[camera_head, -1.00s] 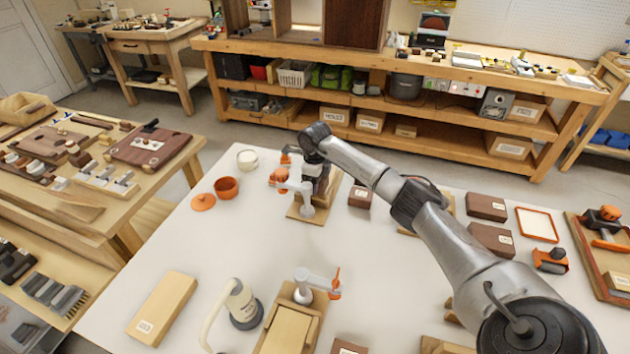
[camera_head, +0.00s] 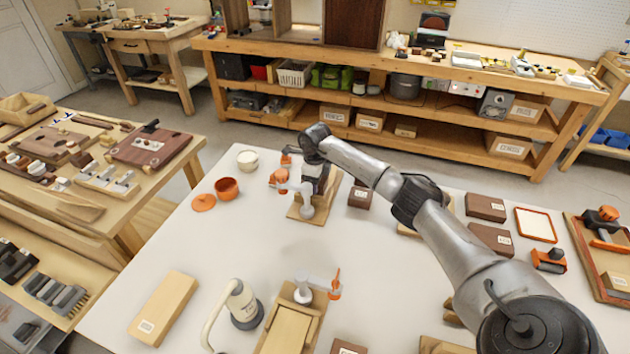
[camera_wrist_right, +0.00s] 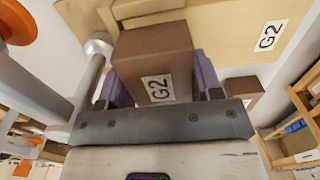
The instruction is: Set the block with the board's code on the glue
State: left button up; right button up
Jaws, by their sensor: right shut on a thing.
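My right gripper (camera_wrist_right: 162,90) is shut on a brown block (camera_wrist_right: 155,55) with a white label reading G2. In the head view this gripper (camera_head: 318,182) is over a light wooden board (camera_head: 303,213) with an orange-handled clamp (camera_head: 281,178). In the wrist view the board (camera_wrist_right: 232,40) lies behind the block and bears a label (camera_wrist_right: 270,36) that also reads G2. The glue cannot be made out; the block and gripper hide part of the board. Whether the block touches the board cannot be told. My left gripper is out of view.
Another brown block (camera_head: 360,196) lies close to the right of the board. An orange pot (camera_head: 227,188) and a white jar (camera_head: 247,160) stand to its left. A second clamped board (camera_head: 290,328) and a white-handled tool (camera_head: 243,305) are nearer. The table's left middle is clear.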

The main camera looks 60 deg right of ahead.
dwell(0.3)
jog(key=shift+f, duration=0.25)
dwell(0.4)
jog(key=shift+f, duration=0.15)
dwell(0.6)
jog(key=shift+f, duration=0.1)
dwell(0.7)
jog(key=o, duration=1.2)
jog(key=shift+o, duration=0.2)
jog(key=shift+p, duration=0.3)
